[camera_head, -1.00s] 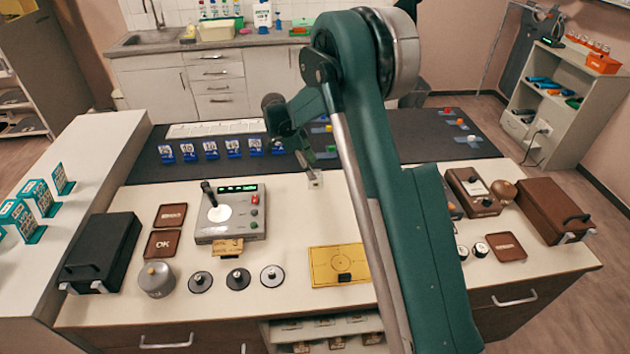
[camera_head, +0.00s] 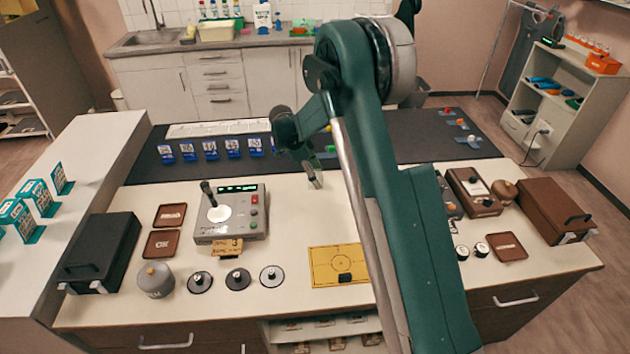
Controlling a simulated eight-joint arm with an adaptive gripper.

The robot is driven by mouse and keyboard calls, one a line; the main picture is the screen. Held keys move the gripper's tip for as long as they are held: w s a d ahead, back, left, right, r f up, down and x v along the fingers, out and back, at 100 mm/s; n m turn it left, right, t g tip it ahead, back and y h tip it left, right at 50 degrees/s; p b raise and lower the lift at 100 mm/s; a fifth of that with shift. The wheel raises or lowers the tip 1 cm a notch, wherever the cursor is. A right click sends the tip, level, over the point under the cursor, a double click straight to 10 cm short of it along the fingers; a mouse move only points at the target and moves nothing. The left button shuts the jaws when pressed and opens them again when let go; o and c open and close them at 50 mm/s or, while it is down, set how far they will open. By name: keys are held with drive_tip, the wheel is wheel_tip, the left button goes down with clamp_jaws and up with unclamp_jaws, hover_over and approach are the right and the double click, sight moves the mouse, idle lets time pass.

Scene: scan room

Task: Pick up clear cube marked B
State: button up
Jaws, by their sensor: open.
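My gripper (camera_head: 315,182) hangs pointing down over the white bench top, just in front of the dark mat's front edge. It looks small here, and its fingers are open. In the earlier picture, a small pale, clear-looking block lay on the bench top just below the gripper. Now the fingers cover that spot, so I cannot make out the block, read a letter B, or tell whether the fingers are around it or above it.
Several blue card holders (camera_head: 210,149) stand in a row on the dark mat (camera_head: 400,135). A grey console (camera_head: 232,214) with a lever, a yellow plate (camera_head: 339,265) and black-knobbed discs (camera_head: 237,279) are on the bench. White bench top is free around the gripper.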

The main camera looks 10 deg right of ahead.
drive_tip(key=c, duration=1.1)
drive_tip(key=shift+r, duration=0.15)
drive_tip(key=shift+r+p, duration=0.45)
drive_tip(key=shift+r, duration=4.4)
